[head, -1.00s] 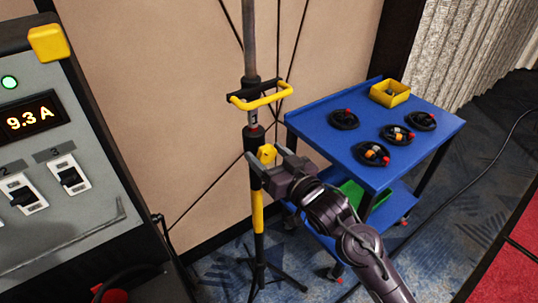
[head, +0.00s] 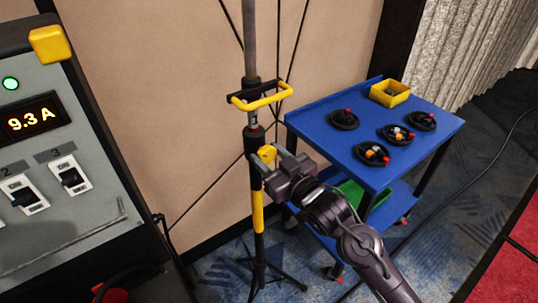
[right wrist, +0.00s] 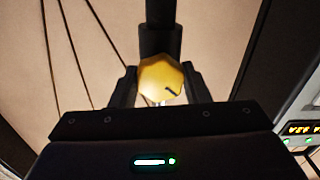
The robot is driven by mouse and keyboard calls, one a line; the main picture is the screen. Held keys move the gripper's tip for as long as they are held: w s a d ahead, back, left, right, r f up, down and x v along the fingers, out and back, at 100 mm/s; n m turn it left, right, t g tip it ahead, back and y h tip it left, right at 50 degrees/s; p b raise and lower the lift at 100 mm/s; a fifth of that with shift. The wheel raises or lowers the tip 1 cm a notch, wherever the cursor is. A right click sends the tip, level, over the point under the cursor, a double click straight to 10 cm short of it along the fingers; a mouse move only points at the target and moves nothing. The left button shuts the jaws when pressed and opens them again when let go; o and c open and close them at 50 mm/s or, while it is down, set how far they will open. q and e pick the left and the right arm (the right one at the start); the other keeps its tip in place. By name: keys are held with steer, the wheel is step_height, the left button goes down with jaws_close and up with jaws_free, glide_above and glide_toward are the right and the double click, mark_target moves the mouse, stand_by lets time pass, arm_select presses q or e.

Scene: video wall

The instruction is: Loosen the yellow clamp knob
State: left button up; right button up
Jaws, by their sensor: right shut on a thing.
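The yellow clamp knob (head: 267,153) sits on the dark collar of the upright stand pole (head: 257,190). My right gripper (head: 266,160) comes in from the lower right and is shut on the knob. In the right wrist view the faceted knob (right wrist: 161,78) lies between the two dark fingers of my right gripper (right wrist: 163,88), with a dark curved mark on its face. The fingers hide part of the knob in the head view. My left gripper is not in view.
A yellow handle (head: 262,97) juts from the pole above the knob. A blue cart (head: 400,165) with black cable coils and a yellow bin (head: 390,93) stands to the right. A grey switch panel (head: 75,215) reading 9.3 A fills the left. The stand's legs spread on the carpet.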

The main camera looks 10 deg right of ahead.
steer(key=n, duration=0.3)
steer(key=shift+n, duration=0.4)
steer(key=n, duration=0.2)
steer(key=shift+n, duration=0.4)
steer(key=n+b, duration=0.1)
steer(key=n, duration=0.2)
steer(key=shift+n, duration=0.3)
steer(key=shift+n+b, duration=0.4)
steer(key=shift+n, duration=1.3)
steer(key=o, duration=1)
steer(key=shift+b+v, duration=0.85)
steer(key=shift+v, duration=3.1)
